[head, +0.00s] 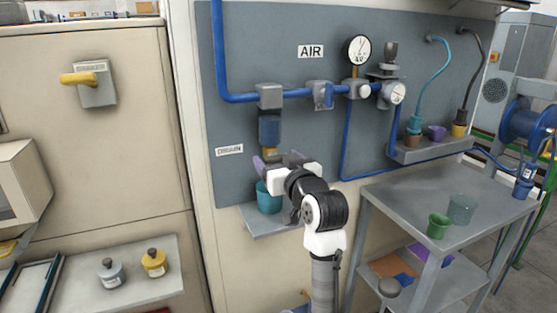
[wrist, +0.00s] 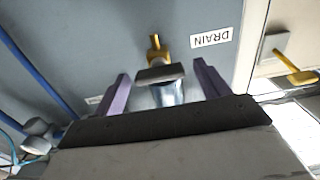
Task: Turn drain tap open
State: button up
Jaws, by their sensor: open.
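The drain tap is a small brass fitting (head: 271,150) below the blue filter bowl (head: 269,128) on the grey panel. In the wrist view, its brass end (wrist: 156,45) and a dark grey crosspiece (wrist: 160,74), apparently its handle, lie between my fingers. My gripper (head: 278,158) is open, its two purple fingers on either side of the tap, with visible gaps in the wrist view (wrist: 160,72). No contact is visible. In the head view, my gripper and wrist hide part of the tap area.
A teal cup (head: 268,198) stands on a small grey shelf (head: 276,228) below the tap. A DRAIN label (head: 229,150) is left of it. Blue pipes (head: 221,50) and gauges (head: 359,49) are above and right. A grey table (head: 400,204) stands at right.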

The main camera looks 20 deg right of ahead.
jog(key=c, duration=1)
jog(key=shift+f+n+b, duration=0.1)
jog(key=shift+n+b, duration=0.2)
jog(key=shift+f+n+b, duration=0.1)
jog(key=shift+n+b, duration=1.95)
jog(key=shift+n, duration=0.55)
jog(key=o, duration=1)
